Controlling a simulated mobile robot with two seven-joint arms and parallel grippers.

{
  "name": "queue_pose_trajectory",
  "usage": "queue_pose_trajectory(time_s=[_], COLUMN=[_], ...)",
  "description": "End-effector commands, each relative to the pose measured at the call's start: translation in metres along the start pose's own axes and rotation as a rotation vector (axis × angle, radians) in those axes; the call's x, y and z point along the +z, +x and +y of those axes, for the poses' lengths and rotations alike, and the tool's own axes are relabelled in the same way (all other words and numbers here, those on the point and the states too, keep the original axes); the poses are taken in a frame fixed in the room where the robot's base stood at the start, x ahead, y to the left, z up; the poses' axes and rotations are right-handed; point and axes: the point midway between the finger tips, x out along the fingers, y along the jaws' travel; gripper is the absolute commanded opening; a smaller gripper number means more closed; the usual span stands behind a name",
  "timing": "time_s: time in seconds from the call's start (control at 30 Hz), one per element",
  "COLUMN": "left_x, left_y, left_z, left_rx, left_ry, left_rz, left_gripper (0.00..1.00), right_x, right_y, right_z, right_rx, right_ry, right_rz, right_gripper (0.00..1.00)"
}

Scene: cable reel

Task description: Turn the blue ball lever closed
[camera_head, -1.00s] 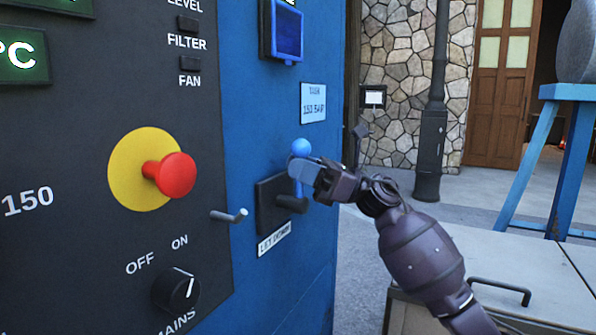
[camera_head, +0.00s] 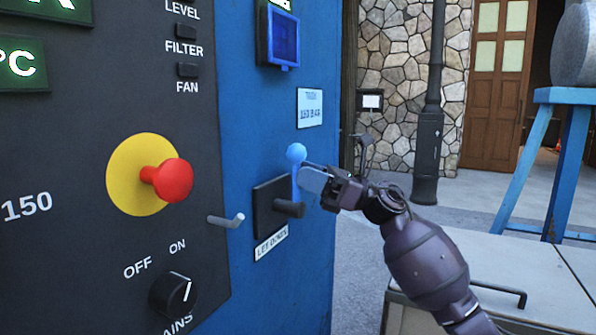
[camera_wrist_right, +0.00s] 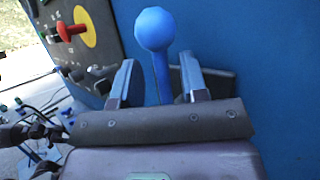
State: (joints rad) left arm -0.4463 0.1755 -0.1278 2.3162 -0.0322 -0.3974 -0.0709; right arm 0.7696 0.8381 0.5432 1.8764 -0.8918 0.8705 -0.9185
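The blue ball lever (camera_head: 296,153) stands upright on a dark mounting plate (camera_head: 268,215) on the blue side of the cabinet. Its ball and stem also show in the right wrist view (camera_wrist_right: 154,32). My right gripper (camera_head: 309,181) is at the lever's right side in the head view, just below the ball. In the wrist view its two fingers (camera_wrist_right: 158,82) are apart, with the stem between them and gaps on both sides. The lower stem is hidden behind the gripper body there. My left gripper is not in view.
A short grey handle (camera_head: 227,220) sticks out left of the lever. A red stop button (camera_head: 170,180) and a mains knob (camera_head: 173,294) are farther left. A small screen (camera_head: 284,38) sits above. A pale box with a handle (camera_head: 540,280) stands at the lower right.

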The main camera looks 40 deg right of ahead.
Motion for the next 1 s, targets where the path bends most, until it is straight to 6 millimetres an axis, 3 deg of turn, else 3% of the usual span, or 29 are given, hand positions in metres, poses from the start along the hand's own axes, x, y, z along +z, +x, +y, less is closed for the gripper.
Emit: queue_pose_trajectory(time_s=[0.3, 0.5, 1.0], left_x=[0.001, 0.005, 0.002], left_y=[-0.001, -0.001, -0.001], left_z=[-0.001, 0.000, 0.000], left_rx=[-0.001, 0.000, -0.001], left_ry=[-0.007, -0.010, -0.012], left_rz=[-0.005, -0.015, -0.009], left_gripper=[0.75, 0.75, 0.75], right_x=[0.001, 0.001, 0.001], right_y=[-0.058, -0.081, -0.087], right_z=[0.000, 0.000, 0.000], right_rx=[-0.003, -0.002, 0.000], right_ry=[-0.001, -0.001, -0.002], right_rz=[0.000, -0.001, -0.001], right_gripper=[0.40, 0.40, 0.40])
